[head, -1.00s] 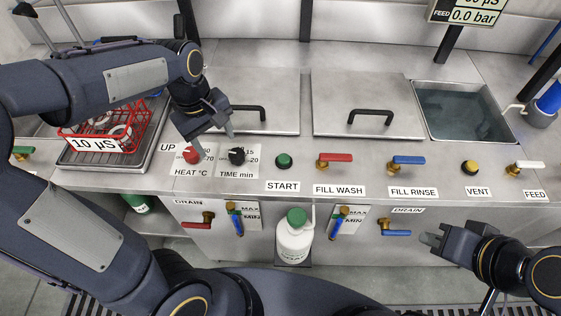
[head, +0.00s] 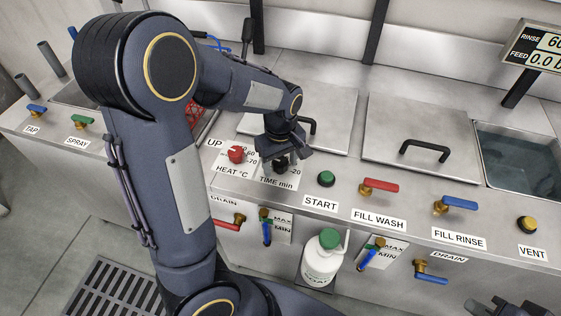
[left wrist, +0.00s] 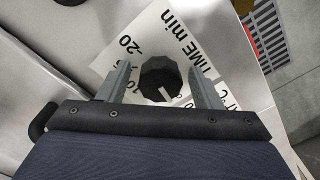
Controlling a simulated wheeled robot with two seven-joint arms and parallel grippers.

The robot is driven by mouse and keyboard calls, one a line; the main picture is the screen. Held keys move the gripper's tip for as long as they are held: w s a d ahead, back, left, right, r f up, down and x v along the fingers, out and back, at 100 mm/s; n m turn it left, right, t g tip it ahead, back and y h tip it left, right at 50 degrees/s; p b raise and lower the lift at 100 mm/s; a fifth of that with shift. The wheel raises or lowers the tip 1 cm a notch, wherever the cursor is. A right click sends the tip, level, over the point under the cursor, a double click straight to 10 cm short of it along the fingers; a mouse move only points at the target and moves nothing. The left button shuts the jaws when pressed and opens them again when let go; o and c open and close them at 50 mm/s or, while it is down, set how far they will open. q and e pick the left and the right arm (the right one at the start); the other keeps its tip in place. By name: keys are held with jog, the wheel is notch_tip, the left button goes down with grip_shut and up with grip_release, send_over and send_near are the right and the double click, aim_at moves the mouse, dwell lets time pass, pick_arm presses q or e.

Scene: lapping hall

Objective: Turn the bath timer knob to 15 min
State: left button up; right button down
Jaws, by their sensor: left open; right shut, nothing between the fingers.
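The bath timer knob (head: 281,163) is black and sits on the TIME min dial plate of the panel. In the left wrist view, the knob (left wrist: 160,76) shows a white mark pointing toward the bottom of the picture, away from the printed 20; the 15 is not visible. My left gripper (head: 283,155) is over the dial and partly hides it. In the wrist view, the open fingers of this gripper (left wrist: 162,84) stand on either side of the knob, with gaps visible. My right gripper (head: 495,307) is shut and empty, partly cut off at the bottom right.
The red HEAT knob (head: 236,154) is close to the left of the timer knob. The green START button (head: 326,178) is to its right. A lid handle (head: 300,125) stands behind my left gripper. A white bottle (head: 322,258) stands below the panel.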

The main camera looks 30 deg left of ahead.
pick_arm(q)
jog(key=c, duration=1)
